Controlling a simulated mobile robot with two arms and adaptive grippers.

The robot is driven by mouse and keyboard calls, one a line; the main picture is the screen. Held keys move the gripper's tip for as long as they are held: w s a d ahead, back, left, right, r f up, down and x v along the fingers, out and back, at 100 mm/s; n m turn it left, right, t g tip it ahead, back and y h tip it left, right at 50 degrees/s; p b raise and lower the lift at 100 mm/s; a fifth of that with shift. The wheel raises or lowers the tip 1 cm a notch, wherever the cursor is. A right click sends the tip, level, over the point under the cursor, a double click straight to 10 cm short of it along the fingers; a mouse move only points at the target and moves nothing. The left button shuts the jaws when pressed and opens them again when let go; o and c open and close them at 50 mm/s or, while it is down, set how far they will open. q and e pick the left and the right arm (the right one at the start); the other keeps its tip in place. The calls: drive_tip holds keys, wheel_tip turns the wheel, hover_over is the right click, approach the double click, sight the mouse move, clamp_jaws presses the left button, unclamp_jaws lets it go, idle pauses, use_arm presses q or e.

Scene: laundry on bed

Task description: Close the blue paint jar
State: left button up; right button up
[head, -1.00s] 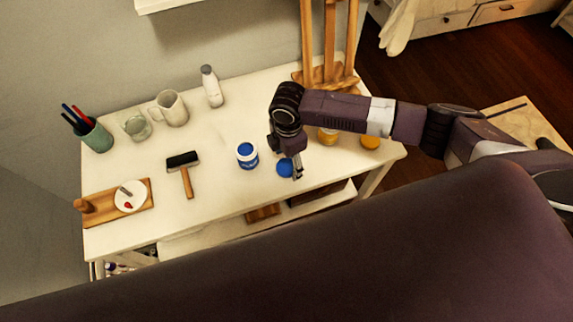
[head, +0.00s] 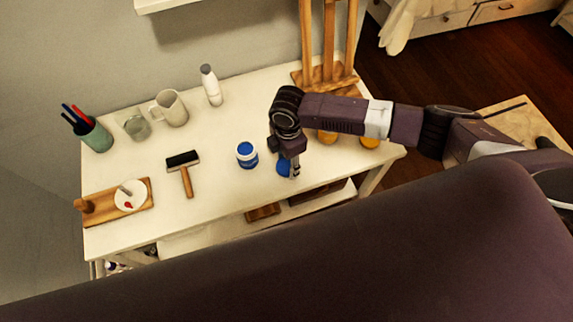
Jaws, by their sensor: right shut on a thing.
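The blue paint jar (head: 247,155) stands upright and open on the white table, with blue paint showing at its top and a white band around its side. A blue lid (head: 284,168) is just to its right, near the table's front edge. My right gripper (head: 293,174) points down at the lid and is shut on it, partly hiding it. I cannot tell whether the lid is lifted off the table. My left gripper is not in view.
A brayer (head: 184,170) lies left of the jar on the white table (head: 220,195). A white bottle (head: 211,86), a mug (head: 170,108) and a glass (head: 137,127) stand behind. Orange jars (head: 369,143) and an easel (head: 327,75) are at the right. Between jar and lid is clear.

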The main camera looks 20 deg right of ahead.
sight(288, 166)
drive_tip(key=shift+r, duration=0.1)
use_arm(q)
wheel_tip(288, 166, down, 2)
drive_tip(key=shift+b, duration=1)
use_arm(e)
wheel_tip(288, 166, up, 20)
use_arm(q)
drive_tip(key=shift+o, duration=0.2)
